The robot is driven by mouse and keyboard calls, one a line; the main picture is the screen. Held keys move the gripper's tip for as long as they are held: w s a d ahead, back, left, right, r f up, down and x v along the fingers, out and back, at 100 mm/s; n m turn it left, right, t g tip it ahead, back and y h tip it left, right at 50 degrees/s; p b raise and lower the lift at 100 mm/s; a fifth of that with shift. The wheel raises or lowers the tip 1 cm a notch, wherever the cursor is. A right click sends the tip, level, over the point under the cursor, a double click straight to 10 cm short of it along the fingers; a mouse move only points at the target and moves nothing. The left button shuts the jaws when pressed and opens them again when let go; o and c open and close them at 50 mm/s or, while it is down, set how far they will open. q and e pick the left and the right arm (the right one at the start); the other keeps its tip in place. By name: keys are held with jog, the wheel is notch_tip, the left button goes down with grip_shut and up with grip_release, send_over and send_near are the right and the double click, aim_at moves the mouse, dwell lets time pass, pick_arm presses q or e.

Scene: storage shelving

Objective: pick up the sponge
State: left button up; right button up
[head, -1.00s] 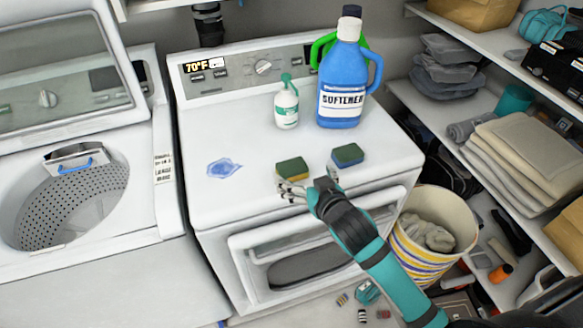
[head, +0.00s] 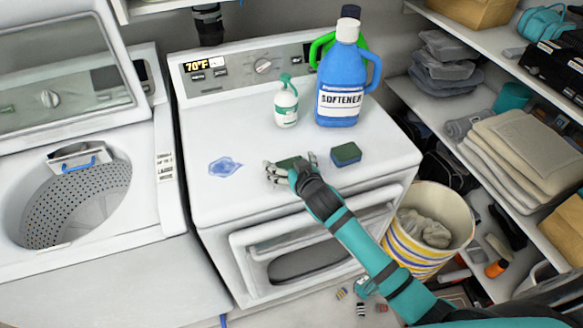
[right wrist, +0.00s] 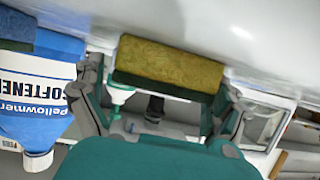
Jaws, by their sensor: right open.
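A green and yellow sponge (head: 287,162) lies on the white dryer top near its front edge, mostly hidden behind my right gripper in the head view. In the right wrist view the sponge (right wrist: 168,64) lies between the two fingers of my right gripper (right wrist: 160,95), which are open on either side of it. In the head view the right gripper (head: 290,170) reaches over the sponge from the front. A second sponge (head: 346,153), green and blue, lies just to the right. My left gripper is not seen.
On the dryer top (head: 240,130) stand a blue softener bottle (head: 340,90) and a small white spray bottle (head: 286,104). A blue puddle (head: 225,167) lies left of the gripper. An open washer (head: 80,200) is at left, and a striped basket (head: 425,228) and shelves at right.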

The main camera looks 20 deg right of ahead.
jog(key=c, duration=0.6)
jog(key=shift+c, duration=0.3)
